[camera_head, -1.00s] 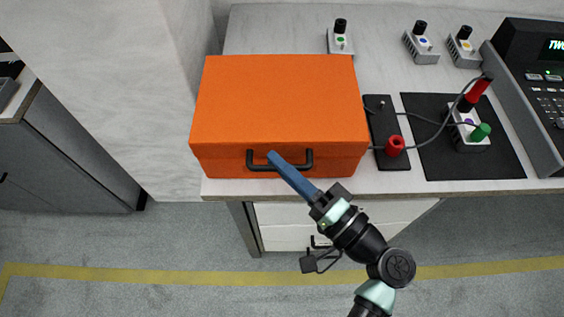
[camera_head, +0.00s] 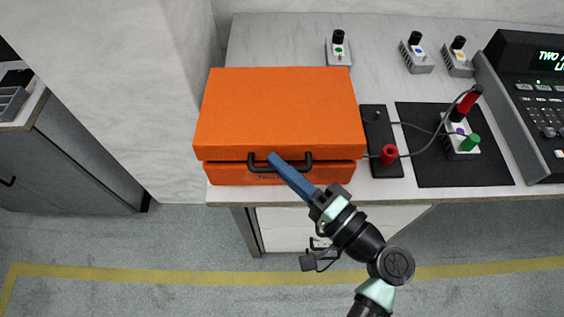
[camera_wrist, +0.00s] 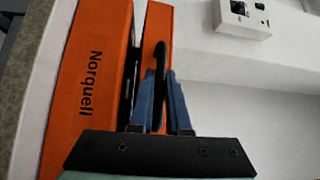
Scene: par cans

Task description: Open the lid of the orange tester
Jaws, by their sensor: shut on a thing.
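The orange tester (camera_head: 210,173) is a box on the bench's left part, near the front edge. Its orange lid (camera_head: 280,108) is slightly raised at the front, with a dark gap between lid and base. A black handle (camera_head: 308,163) is on the lid's front face. My gripper (camera_head: 272,158) reaches it from the front with blue fingers and is shut on the handle. In the wrist view, the fingers (camera_wrist: 165,85) close around the black handle (camera_wrist: 159,58), and the base (camera_wrist: 92,85) reads "Norquell". The inside of the tester is hidden.
Right of the tester is a black strip with a red knob (camera_head: 388,155). Small grey modules (camera_head: 338,50) stand behind. A white wall (camera_head: 165,110) is close on the left.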

